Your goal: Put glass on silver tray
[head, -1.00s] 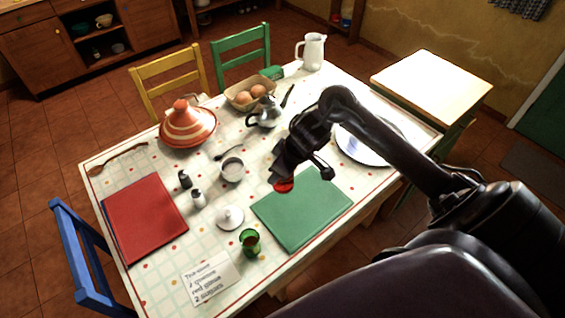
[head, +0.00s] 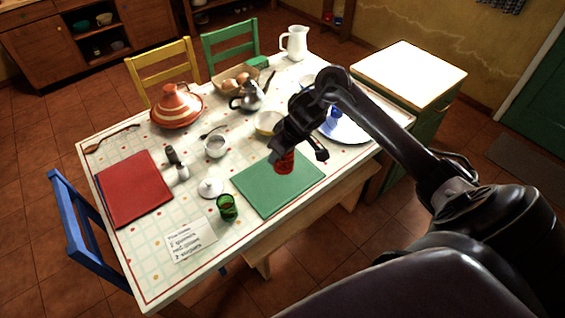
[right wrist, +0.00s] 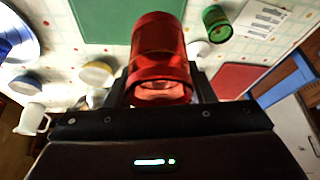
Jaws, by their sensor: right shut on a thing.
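A red glass (head: 284,164) is held in my right gripper (head: 286,150), above the green board in the head view. In the right wrist view the red glass (right wrist: 158,50) sits between the two fingers, which close on it from both sides. The silver tray (head: 351,130) lies at the right end of the table, partly hidden by my right arm. A blue thing, seemingly a glass (head: 334,111), is on the tray. The tray (right wrist: 30,48) also shows at the left edge of the right wrist view. My left gripper is in neither view.
A green glass (head: 227,207) stands near the green board (head: 262,192). A yellow-and-white bowl (head: 266,124), a teapot (head: 247,97) and a white cup (head: 215,147) stand nearby. The tray's near side looks clear.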

